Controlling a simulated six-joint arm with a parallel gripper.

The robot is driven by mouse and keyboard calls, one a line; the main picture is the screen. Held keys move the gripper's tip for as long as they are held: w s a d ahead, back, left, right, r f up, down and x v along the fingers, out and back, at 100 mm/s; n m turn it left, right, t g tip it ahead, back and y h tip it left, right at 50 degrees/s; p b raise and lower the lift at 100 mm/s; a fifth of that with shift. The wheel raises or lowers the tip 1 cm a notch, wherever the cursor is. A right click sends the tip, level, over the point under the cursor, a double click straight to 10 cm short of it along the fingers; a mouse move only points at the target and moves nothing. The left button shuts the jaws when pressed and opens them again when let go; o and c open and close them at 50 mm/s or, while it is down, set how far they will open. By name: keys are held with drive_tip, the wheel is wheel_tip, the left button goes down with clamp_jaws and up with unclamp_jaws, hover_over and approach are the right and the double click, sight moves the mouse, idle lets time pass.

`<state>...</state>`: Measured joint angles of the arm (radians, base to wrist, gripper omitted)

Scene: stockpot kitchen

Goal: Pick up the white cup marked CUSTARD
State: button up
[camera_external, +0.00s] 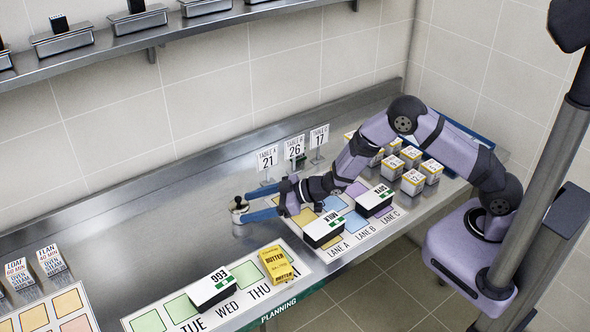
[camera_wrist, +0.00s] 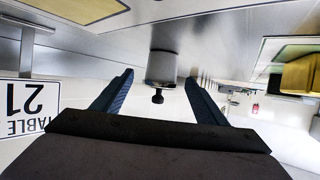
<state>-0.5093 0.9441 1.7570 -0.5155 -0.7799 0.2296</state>
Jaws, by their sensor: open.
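A small pale grey cup-like cylinder (camera_external: 240,210) stands on the steel counter, left of my arm. In the wrist view the same cylinder (camera_wrist: 161,68) shows upside down, with a dark knob (camera_wrist: 158,97) on its top. No CUSTARD lettering is legible on it, and no other white cup shows. My gripper (camera_external: 252,206) is low and nearly level, pointing left at the cylinder. In the wrist view my gripper (camera_wrist: 159,78) is open, one finger on each side of the cylinder in the picture. I cannot tell whether the fingertips reach around it or touch it.
Table signs 21 (camera_external: 267,158), 26 (camera_external: 295,147) and 17 (camera_external: 319,136) stand behind the gripper. The MILK carton (camera_external: 323,232), yellow BUTTER pack (camera_external: 276,264) and EGG carton (camera_external: 212,290) lie in front. Several numbered boxes (camera_external: 413,182) stand right. The counter left of the cylinder is clear.

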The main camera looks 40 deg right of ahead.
drive_tip(key=shift+p+x, duration=0.95)
drive_tip(key=shift+x, duration=1.45)
drive_tip(key=shift+s+f, duration=0.15)
drive_tip(key=c, duration=1.5)
